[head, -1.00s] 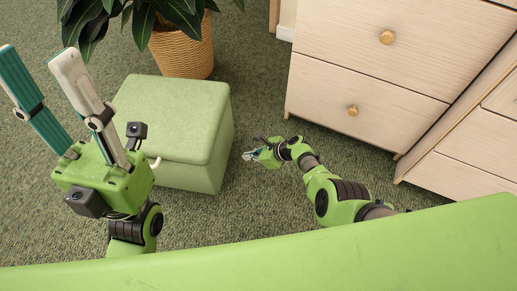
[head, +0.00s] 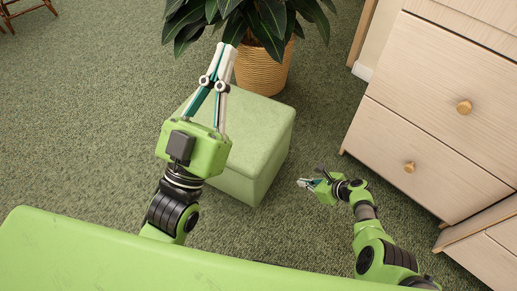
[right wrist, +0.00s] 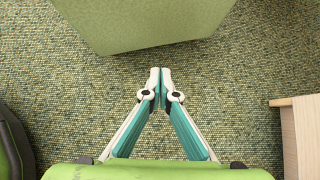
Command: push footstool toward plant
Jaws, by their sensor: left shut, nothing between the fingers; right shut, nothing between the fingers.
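The footstool (head: 252,125) is a light green cube with a padded top, in the middle of the head view. The plant (head: 264,62), with dark leaves in a woven basket pot, stands just behind it. My left gripper (head: 227,48) is shut and empty, raised in front of the footstool's left part and hiding some of it. My right gripper (head: 302,183) is shut and empty, low beside the footstool's right front side. In the right wrist view its closed fingertips (right wrist: 160,72) point at the footstool's lower edge (right wrist: 140,25), with a small strip of carpet between.
A pale wooden drawer cabinet (head: 430,110) with round knobs stands to the right; its edge also shows in the right wrist view (right wrist: 300,135). Green carpet (head: 90,110) lies open to the left. Wooden furniture legs (head: 25,12) show at the far upper left.

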